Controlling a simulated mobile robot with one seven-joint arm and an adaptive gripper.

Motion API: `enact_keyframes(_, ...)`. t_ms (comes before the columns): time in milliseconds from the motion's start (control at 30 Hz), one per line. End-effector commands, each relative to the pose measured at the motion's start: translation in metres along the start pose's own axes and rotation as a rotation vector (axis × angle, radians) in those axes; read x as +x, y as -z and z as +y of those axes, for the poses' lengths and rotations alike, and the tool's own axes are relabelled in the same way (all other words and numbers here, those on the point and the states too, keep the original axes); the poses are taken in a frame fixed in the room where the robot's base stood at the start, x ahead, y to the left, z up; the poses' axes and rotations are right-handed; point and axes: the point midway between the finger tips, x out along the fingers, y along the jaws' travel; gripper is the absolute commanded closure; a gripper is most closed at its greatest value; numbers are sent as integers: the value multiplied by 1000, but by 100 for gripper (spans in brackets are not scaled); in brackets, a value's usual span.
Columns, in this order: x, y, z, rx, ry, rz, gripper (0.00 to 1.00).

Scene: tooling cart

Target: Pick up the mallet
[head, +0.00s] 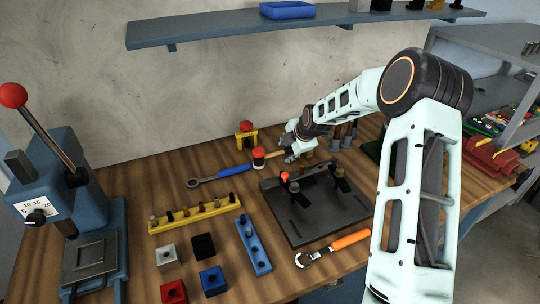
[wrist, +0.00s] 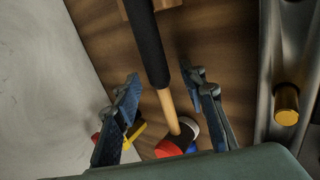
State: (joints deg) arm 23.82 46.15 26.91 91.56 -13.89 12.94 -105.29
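The mallet (head: 258,158) is at the back of the wooden bench, with a red and white head on the left and its handle running right toward my gripper (head: 294,150). In the wrist view my gripper (wrist: 163,85) is open, with a blue-padded finger on either side of the mallet's handle (wrist: 168,104). The handle is pale wood near the head and black along the grip. Both fingers look apart from the handle; I cannot tell how far down they reach around it. The mallet's far end is hidden behind my gripper in the head view.
A blue-handled ratchet (head: 218,177) lies just left of the mallet head. A yellow stand with a red top (head: 246,133) is behind it. A dark fixture plate (head: 312,212) lies in front, and a wall shelf (head: 230,28) hangs above.

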Motion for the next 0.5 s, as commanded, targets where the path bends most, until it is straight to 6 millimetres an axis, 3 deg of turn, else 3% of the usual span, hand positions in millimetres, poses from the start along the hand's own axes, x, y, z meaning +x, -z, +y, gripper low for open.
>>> enact_keyframes(167,0,0,0,0,0,0,63)
enact_keyframes(500,0,0,0,0,0,0,100)
